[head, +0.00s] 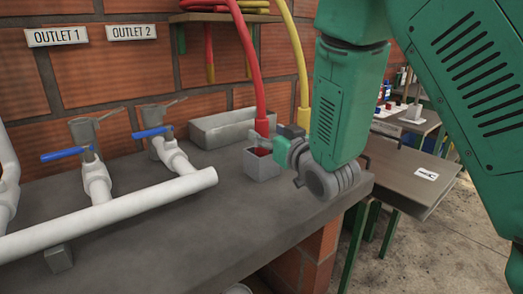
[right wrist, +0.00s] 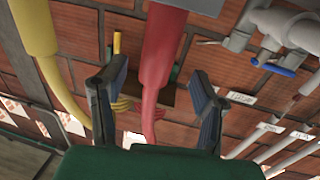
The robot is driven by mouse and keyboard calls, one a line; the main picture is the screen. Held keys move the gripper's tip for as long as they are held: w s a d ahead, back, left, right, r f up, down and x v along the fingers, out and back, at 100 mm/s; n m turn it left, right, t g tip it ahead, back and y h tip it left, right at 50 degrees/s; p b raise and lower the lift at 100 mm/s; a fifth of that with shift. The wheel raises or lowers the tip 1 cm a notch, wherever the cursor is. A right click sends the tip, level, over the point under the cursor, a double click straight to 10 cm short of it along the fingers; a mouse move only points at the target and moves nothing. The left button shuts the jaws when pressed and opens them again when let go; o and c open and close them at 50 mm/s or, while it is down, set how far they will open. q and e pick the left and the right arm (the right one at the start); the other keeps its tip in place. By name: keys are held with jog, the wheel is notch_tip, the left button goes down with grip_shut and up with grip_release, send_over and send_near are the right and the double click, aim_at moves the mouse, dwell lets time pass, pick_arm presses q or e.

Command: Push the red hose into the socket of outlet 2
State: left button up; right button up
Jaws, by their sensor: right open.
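The red hose (head: 249,62) hangs from a wooden shelf, and its lower end reaches a small grey box (head: 262,166) on the counter. My right gripper (head: 272,145) is at the hose's lower part, just above the box. In the right wrist view the red hose (right wrist: 160,62) runs between the two spread fingers, with gaps on both sides. Outlet 2 is the white pipe with a blue-handled valve (head: 152,132) below the "OUTLET 2" sign (head: 131,32). Its socket opening is hard to make out. My left gripper is out of view.
A yellow hose (head: 297,60) hangs right of the red one, close to my arm. Outlet 1's blue-handled valve (head: 68,154) is at the left. A long grey trough (head: 226,125) lies along the brick wall. The counter front (head: 215,225) is clear.

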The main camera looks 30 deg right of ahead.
aim_at(266, 131)
jog(key=w, duration=0.4)
jog(key=shift+d+f+b, duration=0.2)
jog(key=shift+d+b, duration=0.15)
jog(key=shift+b, duration=0.05)
jog(key=shift+r, duration=0.1)
grip_shut()
